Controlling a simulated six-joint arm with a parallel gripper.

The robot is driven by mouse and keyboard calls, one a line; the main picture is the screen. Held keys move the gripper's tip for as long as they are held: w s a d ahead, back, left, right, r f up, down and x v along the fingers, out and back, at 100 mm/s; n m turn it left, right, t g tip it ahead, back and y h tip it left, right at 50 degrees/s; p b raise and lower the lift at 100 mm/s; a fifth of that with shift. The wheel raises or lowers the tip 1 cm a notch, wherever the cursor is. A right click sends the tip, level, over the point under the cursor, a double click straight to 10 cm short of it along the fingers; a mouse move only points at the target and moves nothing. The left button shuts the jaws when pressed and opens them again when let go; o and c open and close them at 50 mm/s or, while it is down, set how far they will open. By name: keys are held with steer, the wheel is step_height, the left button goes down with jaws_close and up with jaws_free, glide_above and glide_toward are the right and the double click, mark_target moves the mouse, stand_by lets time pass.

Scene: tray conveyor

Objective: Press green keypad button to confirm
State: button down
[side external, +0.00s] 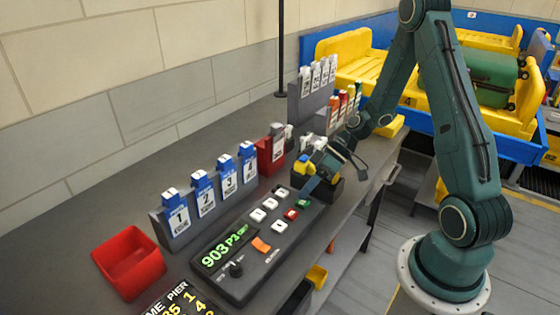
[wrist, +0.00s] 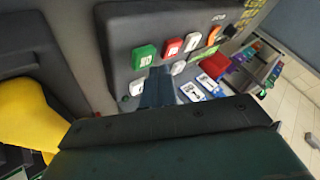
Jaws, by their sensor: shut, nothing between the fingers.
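The keypad console (side external: 292,238) lies on the grey counter, with a green button (side external: 302,203) near its far right end. A red button (side external: 291,214) sits beside the green one, and several white buttons (side external: 257,215) are also on the console. In the wrist view the green button (wrist: 144,56) is fully visible, with the red button (wrist: 172,48) to its right. My gripper (side external: 309,187) is shut and empty, close to the green button. In the wrist view its fingertips (wrist: 158,75) point at the panel just below the green button; I cannot tell whether they touch the console.
Upright numbered blue-and-white tags (side external: 204,195) stand in a rack behind the console. A red bin (side external: 130,263) is at the left. A dark holder with yellow and blue items (side external: 303,167) is near my gripper. Conveyor trays with a green suitcase (side external: 492,80) are at the back right.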

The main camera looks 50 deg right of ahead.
mark_target(307, 201)
steer(key=shift+d+f, duration=0.1)
steer(key=shift+f, duration=1)
stand_by(1.7)
steer(key=shift+r, duration=0.15)
steer(key=shift+s+d+r, duration=0.1)
steer(key=shift+r, duration=0.7)
steer(key=shift+r, duration=0.1)
steer(key=shift+r, duration=2.45)
steer(key=shift+r, duration=0.1)
